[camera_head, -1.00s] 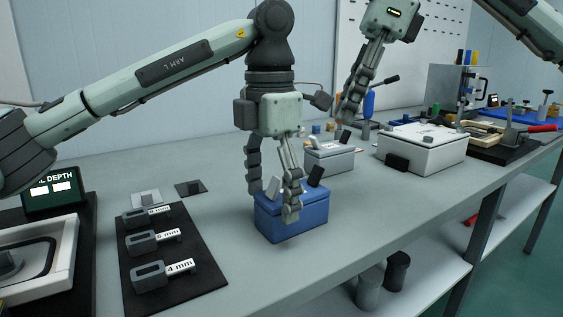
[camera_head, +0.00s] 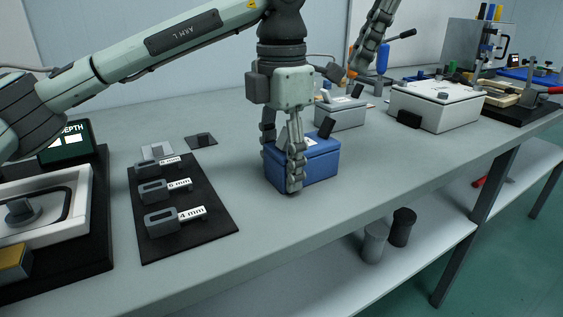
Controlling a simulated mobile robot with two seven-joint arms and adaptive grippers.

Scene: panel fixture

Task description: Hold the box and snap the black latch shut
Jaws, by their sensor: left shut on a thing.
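A small blue box (camera_head: 318,164) stands on the bench near the middle of the view. A black latch (camera_head: 326,128) sticks up at a tilt from its top right, standing open. My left gripper (camera_head: 285,165) comes down over the box's left part and is shut on it, one finger in front and the other partly hidden behind. The finger covers some of the lid and front. My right gripper (camera_head: 372,45) hangs at the top edge, above and right of the box and apart from it; its finger gap does not show clearly.
A grey box (camera_head: 342,115) with raised latches stands behind the blue box, and a white case (camera_head: 437,108) with a black latch is to the right. A black mat (camera_head: 195,225) with grey gauge blocks lies left. The bench front is clear.

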